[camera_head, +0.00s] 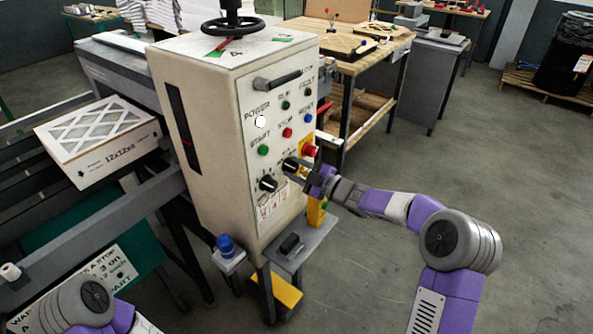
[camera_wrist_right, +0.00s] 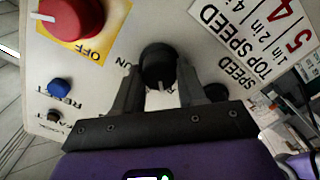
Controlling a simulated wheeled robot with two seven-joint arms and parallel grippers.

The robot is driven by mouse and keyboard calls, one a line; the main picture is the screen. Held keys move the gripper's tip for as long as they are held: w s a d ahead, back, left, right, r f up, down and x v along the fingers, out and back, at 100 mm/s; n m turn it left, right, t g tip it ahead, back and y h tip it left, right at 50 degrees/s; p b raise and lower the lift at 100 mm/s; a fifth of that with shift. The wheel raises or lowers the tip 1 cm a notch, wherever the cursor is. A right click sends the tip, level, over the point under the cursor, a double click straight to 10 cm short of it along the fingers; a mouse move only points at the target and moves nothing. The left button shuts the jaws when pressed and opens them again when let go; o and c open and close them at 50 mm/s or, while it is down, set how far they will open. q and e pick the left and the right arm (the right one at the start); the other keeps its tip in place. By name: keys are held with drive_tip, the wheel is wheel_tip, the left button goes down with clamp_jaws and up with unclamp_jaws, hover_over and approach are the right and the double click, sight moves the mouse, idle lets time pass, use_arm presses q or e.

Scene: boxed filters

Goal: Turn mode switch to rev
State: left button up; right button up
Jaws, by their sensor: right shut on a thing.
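The mode switch is a black rotary knob on the front of the cream control cabinet (camera_head: 211,150), right of a second black knob (camera_head: 268,183). In the right wrist view the mode switch (camera_wrist_right: 158,62) lies between my fingers, its pale pointer mark toward the gripper; partly hidden lettering ending in "UN" is beside it. My right gripper (camera_head: 300,171) is shut on the knob, one finger on each side (camera_wrist_right: 158,84). The second knob (camera_wrist_right: 216,92), by the "SPEED" label, is partly behind a finger. No "rev" lettering is readable. My left gripper is out of view.
Green, red and blue buttons and a bar handle (camera_head: 276,81) sit higher. A boxed filter (camera_head: 100,140) lies on the conveyor at left. Open floor is at right.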

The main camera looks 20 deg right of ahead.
drive_tip(key=o, duration=1)
drive_tip(key=shift+o, duration=0.2)
drive_tip(key=p+v, duration=0.1)
drive_tip(key=v, duration=0.6)
drive_tip(key=shift+s+d, duration=0.2)
drive_tip(key=shift+s, duration=0.05)
